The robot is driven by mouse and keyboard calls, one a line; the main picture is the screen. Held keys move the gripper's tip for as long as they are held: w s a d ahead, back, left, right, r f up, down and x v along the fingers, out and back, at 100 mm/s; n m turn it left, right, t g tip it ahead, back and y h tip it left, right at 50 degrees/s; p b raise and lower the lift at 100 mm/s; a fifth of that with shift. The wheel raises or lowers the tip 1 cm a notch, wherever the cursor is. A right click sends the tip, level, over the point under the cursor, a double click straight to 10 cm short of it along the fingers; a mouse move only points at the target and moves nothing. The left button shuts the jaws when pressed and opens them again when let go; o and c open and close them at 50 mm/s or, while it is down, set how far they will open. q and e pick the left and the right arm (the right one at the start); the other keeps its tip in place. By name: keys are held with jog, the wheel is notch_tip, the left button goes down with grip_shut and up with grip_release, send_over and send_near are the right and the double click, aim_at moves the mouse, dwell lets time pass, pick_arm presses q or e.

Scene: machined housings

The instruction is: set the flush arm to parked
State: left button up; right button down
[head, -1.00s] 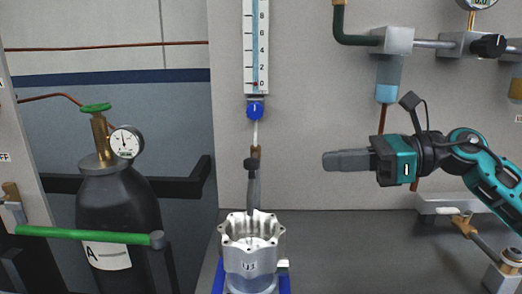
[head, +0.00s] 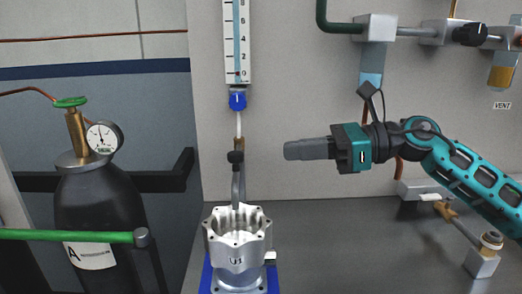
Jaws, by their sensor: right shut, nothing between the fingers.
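No readable label marks the flush arm, so I cannot tell for sure which part it is. A green bar (head: 75,236) with a dark grey end runs level across the front of the gas cylinder at the left. A thin rod with brass fittings (head: 455,217) slants to a small block at the lower right. A grey tube with a black knob (head: 236,157) stands behind the silver housing (head: 238,240). My right gripper (head: 290,150) is shut and empty, pointing left in free air, above and right of the housing and apart from all these parts. My left gripper is out of view.
A black gas cylinder (head: 105,215) with a gauge (head: 103,137) stands at the left. A scale (head: 237,40) hangs above the housing. Pipes and a black valve knob (head: 470,34) line the upper right wall.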

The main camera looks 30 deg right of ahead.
aim_at(237, 163)
pick_arm(q)
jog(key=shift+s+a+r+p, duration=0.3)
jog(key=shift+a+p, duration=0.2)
jog(key=shift+p, duration=0.55)
pick_arm(e)
jog(key=x, duration=0.7)
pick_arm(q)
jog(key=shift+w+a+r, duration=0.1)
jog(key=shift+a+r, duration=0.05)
pick_arm(e)
jog(key=shift+r, duration=0.1)
